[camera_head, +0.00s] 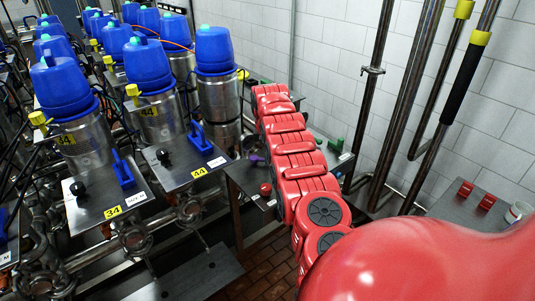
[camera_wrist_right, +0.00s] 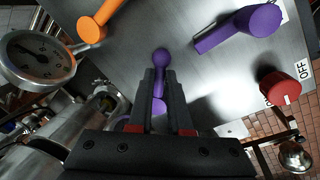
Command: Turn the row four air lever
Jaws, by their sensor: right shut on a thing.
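My right gripper (camera_wrist_right: 160,80) is in the right wrist view, with its two dark fingers shut on a purple lever (camera_wrist_right: 161,57). The lever's rounded end shows beyond the fingertips, and another part of it shows between the fingers. A second purple lever (camera_wrist_right: 240,29) is at the upper right of the same grey metal panel (camera_wrist_right: 200,75). No row label is readable there. In the head view my red right arm reaches away toward a panel and hides its own gripper. My left gripper is not in view.
An orange lever (camera_wrist_right: 93,28), a pressure gauge (camera_wrist_right: 38,60) and a red knob (camera_wrist_right: 279,88) near an "OFF" label surround the gripper. In the head view, blue-capped tanks (camera_head: 77,95) stand left of my arm, with plates marked 34 and 44. Dark pipes (camera_head: 383,90) run along the tiled wall.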

